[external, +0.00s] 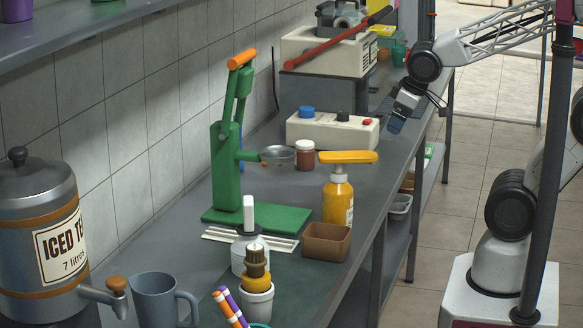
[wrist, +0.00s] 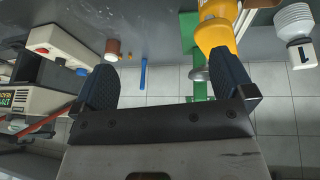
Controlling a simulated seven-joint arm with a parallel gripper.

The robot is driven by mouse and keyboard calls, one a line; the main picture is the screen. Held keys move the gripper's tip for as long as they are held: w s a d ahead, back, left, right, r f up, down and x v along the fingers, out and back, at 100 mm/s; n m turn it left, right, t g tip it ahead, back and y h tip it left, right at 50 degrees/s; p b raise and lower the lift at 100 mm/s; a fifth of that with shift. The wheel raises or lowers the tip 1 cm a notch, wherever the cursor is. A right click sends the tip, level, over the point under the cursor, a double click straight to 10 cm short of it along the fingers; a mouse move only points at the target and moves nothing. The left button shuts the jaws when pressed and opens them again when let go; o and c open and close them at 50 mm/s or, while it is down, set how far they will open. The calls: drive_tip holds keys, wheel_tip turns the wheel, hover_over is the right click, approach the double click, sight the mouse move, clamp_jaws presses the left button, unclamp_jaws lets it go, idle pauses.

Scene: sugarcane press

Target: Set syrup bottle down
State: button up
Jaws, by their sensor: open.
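The likely syrup bottle is a yellow bottle with an orange pump top (external: 338,203). It stands upright on the counter, right of the green press (external: 228,165). It also shows in the wrist view (wrist: 214,32), partly behind a finger. A white pump bottle (external: 247,248) stands nearer the camera and shows at the top right of the wrist view (wrist: 294,22). My gripper (external: 396,124) is above the counter's right edge, beyond the yellow bottle and apart from it. In the wrist view its fingers (wrist: 165,85) are wide apart with nothing between them.
A cream box with a blue knob (external: 332,130) and a brown-red jar (external: 305,156) stand behind the bottle. A brown tray (external: 326,241) is close in front of it. An iced tea dispenser (external: 38,235) and a grey mug (external: 158,300) are at left. The counter strip right of the bottle is clear.

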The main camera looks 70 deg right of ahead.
drive_tip(key=s+a+r+g+y, duration=0.1)
drive_tip(key=s+a+r, duration=0.2)
drive_tip(key=s, duration=0.1)
drive_tip(key=shift+a+r+g, duration=0.15)
drive_tip(key=shift+a+g, duration=0.15)
drive_tip(key=shift+g, duration=0.1)
idle(1.0)
